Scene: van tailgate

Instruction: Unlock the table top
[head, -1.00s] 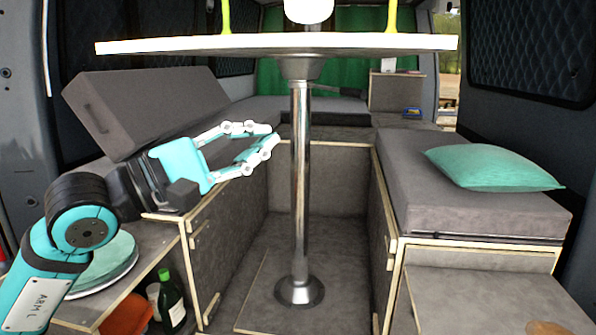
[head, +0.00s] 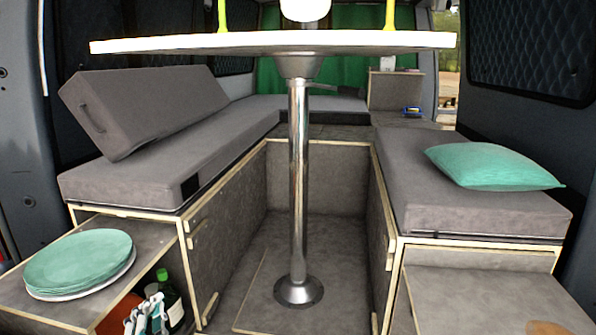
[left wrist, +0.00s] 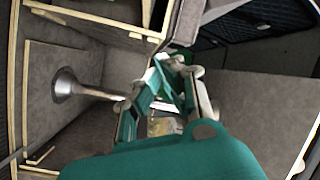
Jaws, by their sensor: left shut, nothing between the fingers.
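The table top (head: 275,43) spans the upper part of the head view, seen nearly edge-on. It rests on a chrome pole (head: 298,180) with a round floor foot (head: 298,291). A dark lever (head: 338,91) sticks out to the right just below the pole head. My left gripper (head: 148,314) is low at the lower left, in front of the open shelf and well away from the lever. It is shut and empty. In the left wrist view its fingers (left wrist: 176,66) point into the van, and the pole foot (left wrist: 66,86) shows at left. My right gripper is not in view.
Grey bench cushions run along both sides, with a tilted backrest (head: 145,105) at left and a green pillow (head: 493,167) at right. Green plates (head: 78,260) and a bottle (head: 170,300) are at lower left. The floor between the benches is clear.

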